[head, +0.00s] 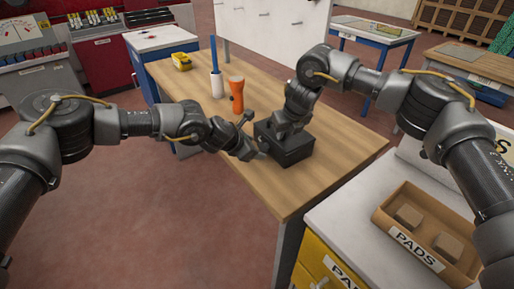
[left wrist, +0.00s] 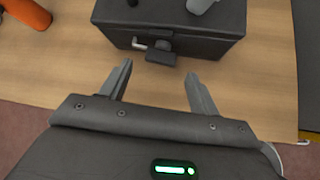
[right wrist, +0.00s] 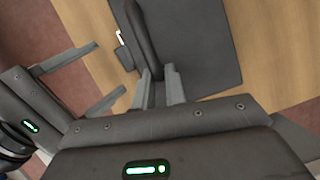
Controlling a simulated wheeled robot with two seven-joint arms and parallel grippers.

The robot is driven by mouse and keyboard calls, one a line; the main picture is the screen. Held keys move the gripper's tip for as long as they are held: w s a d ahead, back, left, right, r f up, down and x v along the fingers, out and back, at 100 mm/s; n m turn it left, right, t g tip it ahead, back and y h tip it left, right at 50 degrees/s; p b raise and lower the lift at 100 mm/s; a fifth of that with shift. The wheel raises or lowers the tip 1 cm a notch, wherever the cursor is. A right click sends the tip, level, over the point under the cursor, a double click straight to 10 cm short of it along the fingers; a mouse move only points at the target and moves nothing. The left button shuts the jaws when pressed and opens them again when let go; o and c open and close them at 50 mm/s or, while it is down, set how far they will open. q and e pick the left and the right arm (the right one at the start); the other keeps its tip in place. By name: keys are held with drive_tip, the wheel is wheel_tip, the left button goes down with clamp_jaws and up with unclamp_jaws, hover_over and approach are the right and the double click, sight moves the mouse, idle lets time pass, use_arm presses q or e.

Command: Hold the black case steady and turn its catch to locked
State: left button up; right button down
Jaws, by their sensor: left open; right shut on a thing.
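The black case (head: 288,150) stands on the wooden table. In the left wrist view its front face (left wrist: 207,45) carries a catch (left wrist: 158,50) with a small silver lever pointing left. The catch also shows at the case's edge in the right wrist view (right wrist: 122,50). My left gripper (left wrist: 160,73) is open and empty, just in front of the catch, its fingers apart from the case. My right gripper (right wrist: 158,84) is over the case from above, shut on a dark raised part of it; I cannot tell exactly which part. In the head view the right hand hides some of the lid.
A PADS box (head: 405,245) sits on the white cabinet at the front right.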

sight(261, 149)
use_arm(q)
drive_tip(key=shift+x, duration=1.25)
drive_tip(key=c, duration=1)
drive_tip(key=shift+s, duration=0.1)
drive_tip(key=t, duration=0.1)
drive_tip(key=m+t+y, duration=0.1)
drive_tip(key=m+t, duration=0.1)
drive_tip(key=shift+s+d+f+t+y, duration=0.25)
drive_tip(key=shift+s+t+y, duration=0.05)
drive_tip(key=shift+s+t, duration=0.1)
drive_tip(key=shift+s+f+m+t, duration=0.1)
drive_tip(key=shift+f+m+t, duration=0.1)
drive_tip(key=shift+m+t, duration=1)
